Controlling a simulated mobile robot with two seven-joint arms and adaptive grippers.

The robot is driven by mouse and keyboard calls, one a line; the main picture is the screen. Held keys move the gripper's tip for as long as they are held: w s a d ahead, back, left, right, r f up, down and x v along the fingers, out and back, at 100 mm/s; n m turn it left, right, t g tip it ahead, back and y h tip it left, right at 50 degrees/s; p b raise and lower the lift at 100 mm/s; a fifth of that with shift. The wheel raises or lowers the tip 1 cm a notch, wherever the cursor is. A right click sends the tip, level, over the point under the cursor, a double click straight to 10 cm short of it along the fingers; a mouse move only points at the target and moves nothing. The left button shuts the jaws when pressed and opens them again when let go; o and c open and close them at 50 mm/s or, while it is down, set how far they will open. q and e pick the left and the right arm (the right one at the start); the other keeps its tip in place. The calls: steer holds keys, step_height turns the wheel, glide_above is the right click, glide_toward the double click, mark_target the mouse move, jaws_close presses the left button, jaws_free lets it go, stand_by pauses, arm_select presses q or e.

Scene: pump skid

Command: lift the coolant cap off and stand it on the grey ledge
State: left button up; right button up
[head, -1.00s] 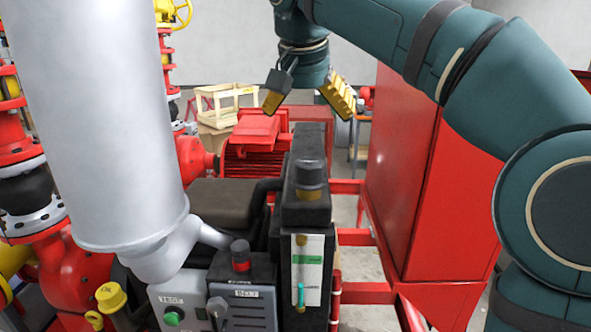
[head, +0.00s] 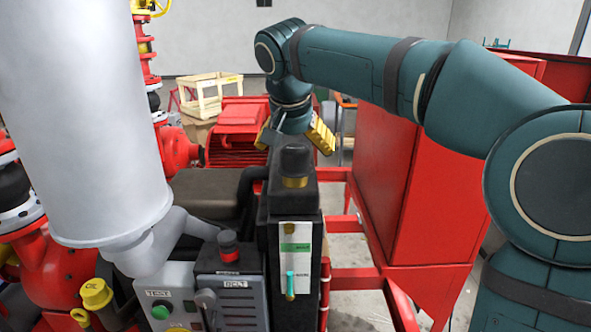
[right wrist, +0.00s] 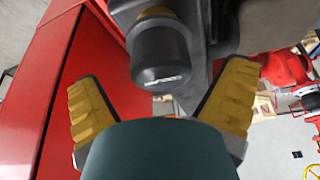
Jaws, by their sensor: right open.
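The coolant cap (head: 295,160) is a black cap above a brass collar, upright on top of the narrow black tank (head: 292,205) in the head view. In the right wrist view the cap (right wrist: 160,55) shows large and dark, with white lettering on it. My right gripper (head: 294,146) is open, its yellow-padded fingers spread behind and above the cap in the head view. In the wrist view the open fingers (right wrist: 160,85) lie to either side below the cap, with nothing between the pads. I cannot clearly pick out the grey ledge. My left gripper is not in view.
A wide grey pipe (head: 85,110) blocks the left side. A grey control box (head: 235,295) with a red-topped knob stands left of the tank. A tall red cabinet (head: 420,190) stands to the right. A dark flat cover (head: 210,190) lies behind the box.

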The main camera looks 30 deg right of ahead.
mark_target(296, 147)
steer(key=x, duration=0.2)
steer(key=shift+w+f, duration=0.2)
steer(key=shift+f, duration=0.1)
steer(key=c, duration=1.4)
steer(key=shift+r, duration=0.2)
step_height(296, 147, up, 10)
steer(key=shift+f+p, duration=0.15)
steer(key=shift+p, duration=0.15)
